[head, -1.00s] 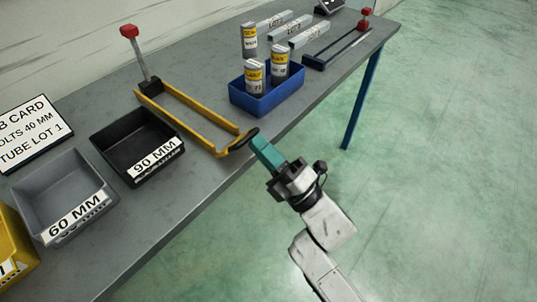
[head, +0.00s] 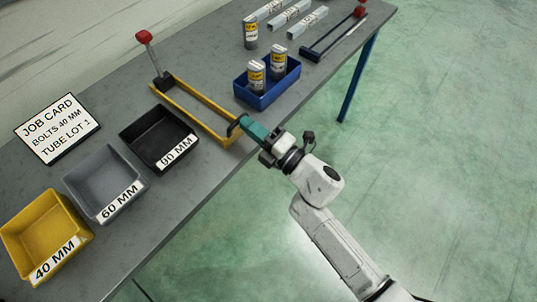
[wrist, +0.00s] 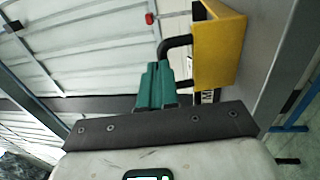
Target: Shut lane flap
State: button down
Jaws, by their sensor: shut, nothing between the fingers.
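The yellow lane (head: 201,106) is a long U-shaped frame on the bench. Its near end has a yellow end piece with a black handle (head: 236,126), which I take for the flap. In the wrist view this is a yellow panel (wrist: 221,50) with a bent black handle (wrist: 166,46). My gripper (head: 248,125) has teal fingers, shut and empty, at the handle over the bench's front edge. In the wrist view my fingers (wrist: 155,80) are beside the handle; I cannot tell whether they touch it. The flap's hinge is unclear.
A red-topped post (head: 144,37) stands at the lane's far end. Black (head: 150,133), grey (head: 98,178) and yellow (head: 40,226) bins are left; a blue tray with cans (head: 266,99) is right. A dark blue lane (head: 335,38) lies farther right. Floor is clear in front.

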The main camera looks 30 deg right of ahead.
jog(key=shift+w+a+r+p, duration=0.2)
jog(key=shift+w+r, duration=0.05)
jog(key=shift+w, duration=0.25)
jog(key=shift+w+a+r+p, duration=0.15)
jog(key=shift+w+r+p, duration=0.05)
jog(key=shift+w, duration=0.3)
jog(key=shift+r, duration=0.15)
